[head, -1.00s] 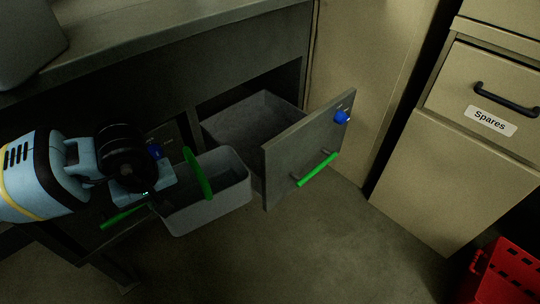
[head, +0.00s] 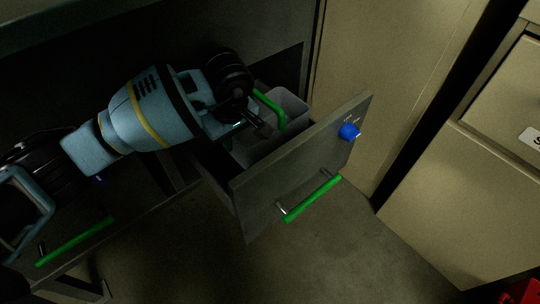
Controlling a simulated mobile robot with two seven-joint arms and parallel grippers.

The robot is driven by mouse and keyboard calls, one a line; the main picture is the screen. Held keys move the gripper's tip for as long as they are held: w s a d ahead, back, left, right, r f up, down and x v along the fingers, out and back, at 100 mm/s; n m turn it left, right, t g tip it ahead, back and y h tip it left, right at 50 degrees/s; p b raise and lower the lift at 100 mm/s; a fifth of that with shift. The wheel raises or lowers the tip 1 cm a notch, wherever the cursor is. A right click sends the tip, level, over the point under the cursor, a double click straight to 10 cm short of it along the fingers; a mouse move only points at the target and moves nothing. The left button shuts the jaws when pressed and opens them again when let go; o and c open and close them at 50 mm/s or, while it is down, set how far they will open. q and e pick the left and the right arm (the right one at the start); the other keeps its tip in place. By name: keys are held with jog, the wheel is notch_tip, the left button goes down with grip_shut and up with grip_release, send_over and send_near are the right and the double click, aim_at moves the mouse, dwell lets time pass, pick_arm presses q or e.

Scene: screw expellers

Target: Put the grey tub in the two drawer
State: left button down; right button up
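The grey tub (head: 291,104) with its green handle (head: 270,104) is inside the open drawer, behind the drawer front (head: 300,165). This front has a blue knob, a green bar handle and small markings too small to read, so I cannot confirm its number. My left gripper (head: 260,128) is over the tub's near left side, close to the green handle. Its fingers are dark and partly hidden, so I cannot tell whether they grip the tub. My arm hides part of the tub and the drawer's left side. My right gripper is not in view.
A second green bar handle (head: 75,241) shows at lower left on the dark bench. A beige cabinet (head: 440,200) stands at right, with a beige panel (head: 385,80) behind the drawer. The floor (head: 310,255) before the drawer is clear.

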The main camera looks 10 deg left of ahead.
pick_arm(q)
jog(key=shift+s+f, duration=0.1)
jog(key=shift+f, duration=0.05)
jog(key=shift+f+b, duration=1.95)
jog(key=shift+f, duration=2.85)
jog(key=shift+f, duration=0.2)
jog(key=c, duration=1.6)
grip_release()
jog(key=shift+r, duration=0.1)
jog(key=r+p, duration=0.1)
jog(key=r, duration=0.3)
jog(key=d+r+p, duration=0.1)
jog(key=r+p, duration=0.1)
jog(key=r, duration=0.2)
jog(key=s+r+p, duration=0.1)
jog(key=r, duration=0.3)
jog(key=shift+d, duration=0.2)
